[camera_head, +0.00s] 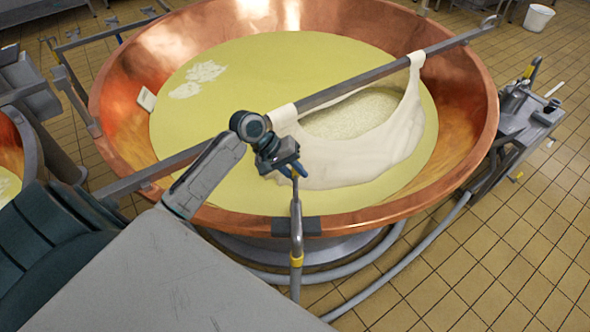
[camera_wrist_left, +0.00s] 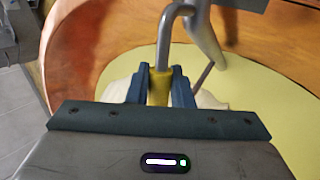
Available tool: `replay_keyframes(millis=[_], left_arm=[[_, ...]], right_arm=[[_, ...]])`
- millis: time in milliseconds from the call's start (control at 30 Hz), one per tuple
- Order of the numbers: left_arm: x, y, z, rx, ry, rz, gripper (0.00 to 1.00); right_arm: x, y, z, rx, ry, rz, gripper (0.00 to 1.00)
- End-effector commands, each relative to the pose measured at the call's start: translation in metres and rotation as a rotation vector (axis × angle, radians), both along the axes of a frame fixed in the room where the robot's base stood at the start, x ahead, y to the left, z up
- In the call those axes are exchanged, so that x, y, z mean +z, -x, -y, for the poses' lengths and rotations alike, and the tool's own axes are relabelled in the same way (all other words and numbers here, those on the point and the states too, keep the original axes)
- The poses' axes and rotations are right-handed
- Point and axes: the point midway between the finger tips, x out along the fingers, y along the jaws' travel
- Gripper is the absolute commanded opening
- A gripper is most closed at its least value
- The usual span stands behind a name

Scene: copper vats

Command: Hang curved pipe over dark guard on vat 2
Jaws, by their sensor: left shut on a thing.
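My left gripper (camera_head: 296,170) is over the front part of the large copper vat (camera_head: 462,150). Its blue fingers are shut on the curved metal pipe (camera_head: 297,215); in the left wrist view the fingers (camera_wrist_left: 160,88) close around a yellow band on the pipe, and its bent end (camera_wrist_left: 178,12) shows beyond them. In the head view the pipe runs down from the gripper, across the dark guard (camera_head: 312,226) on the front rim, to a yellow band outside the vat. I cannot tell whether pipe and guard touch. My right gripper is not in view.
A metal bar (camera_head: 345,88) spans the vat diagonally behind my gripper, with white cloth (camera_head: 398,143) holding curd hung from it. Pale yellow liquid (camera_head: 290,55) fills the vat. Hoses curve around its foot. A machine (camera_head: 525,115) stands at right; tiled floor is clear at lower right.

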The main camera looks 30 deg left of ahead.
Motion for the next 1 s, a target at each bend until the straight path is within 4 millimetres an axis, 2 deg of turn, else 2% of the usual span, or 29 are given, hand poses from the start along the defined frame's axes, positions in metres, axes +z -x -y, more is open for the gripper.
replay_keyframes(millis=[267, 300, 400, 433, 767, 1000], left_arm=[[-0.003, 0.001, 0.000, -0.002, 0.000, -0.005, 0.00], [-0.003, 0.002, 0.000, -0.001, 0.000, -0.005, 0.24], [-0.003, 0.001, 0.000, -0.001, 0.000, -0.005, 0.43], [-0.003, 0.001, 0.000, -0.001, -0.001, -0.004, 0.45], [-0.002, 0.002, -0.002, -0.001, -0.004, -0.005, 0.45], [0.021, 0.009, -0.018, -0.002, -0.008, -0.002, 0.45]], right_arm=[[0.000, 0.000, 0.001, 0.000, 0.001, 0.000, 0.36], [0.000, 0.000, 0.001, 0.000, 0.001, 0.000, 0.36], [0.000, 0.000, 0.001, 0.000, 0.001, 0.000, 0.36], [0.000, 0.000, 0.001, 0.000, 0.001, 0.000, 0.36], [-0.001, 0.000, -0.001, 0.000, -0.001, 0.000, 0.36], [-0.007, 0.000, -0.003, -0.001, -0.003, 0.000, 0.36]])
